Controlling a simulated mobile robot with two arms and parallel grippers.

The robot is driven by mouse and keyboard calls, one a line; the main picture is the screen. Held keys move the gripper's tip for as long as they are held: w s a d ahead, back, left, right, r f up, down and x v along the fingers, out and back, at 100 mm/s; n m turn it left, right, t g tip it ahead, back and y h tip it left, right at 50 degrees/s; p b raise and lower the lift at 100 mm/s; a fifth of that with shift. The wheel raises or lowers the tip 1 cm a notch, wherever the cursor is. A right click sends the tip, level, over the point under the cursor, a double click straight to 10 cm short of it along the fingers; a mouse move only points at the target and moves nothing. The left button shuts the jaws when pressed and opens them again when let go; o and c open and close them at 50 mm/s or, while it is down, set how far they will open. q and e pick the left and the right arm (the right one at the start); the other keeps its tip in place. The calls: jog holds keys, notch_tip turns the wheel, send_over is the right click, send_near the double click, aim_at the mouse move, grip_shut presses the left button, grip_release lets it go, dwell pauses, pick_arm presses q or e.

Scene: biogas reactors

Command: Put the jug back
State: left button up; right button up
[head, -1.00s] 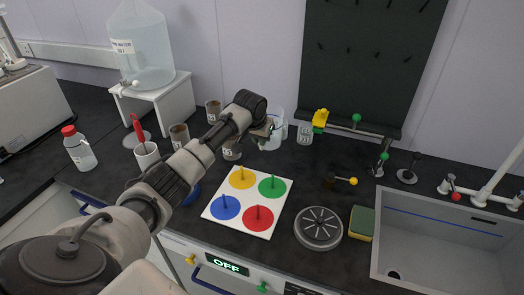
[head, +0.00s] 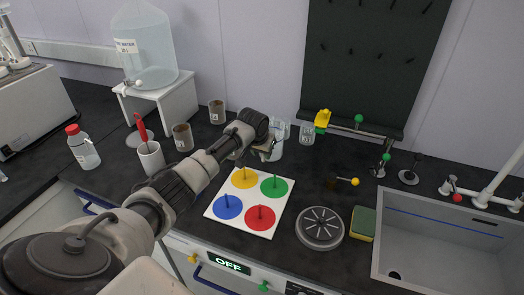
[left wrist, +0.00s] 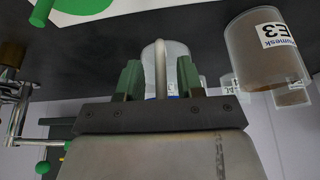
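The jug (head: 279,143) is clear with a handle and stands upright on the dark counter, behind the peg board. My left gripper (head: 264,148) is at its left side and hides part of it in the head view. In the left wrist view, the jug's pale handle (left wrist: 160,70) stands between the two green fingers of my left gripper (left wrist: 159,82). A gap shows on both sides of the handle, so the gripper is open around it. My right gripper is not in view.
A glass beaker (head: 307,134) stands just right of the jug. Brown-filled jars (head: 183,138) stand to the left; one labelled E3 (left wrist: 268,55) is near the gripper. The peg board (head: 247,203) lies in front. A scale-like disc (head: 320,227) and sink (head: 440,235) are right.

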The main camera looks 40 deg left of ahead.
pick_arm(q)
jog(key=shift+r, duration=0.1)
jog(key=v, duration=1.2)
jog(key=shift+b, duration=0.3)
jog(key=shift+r, duration=0.1)
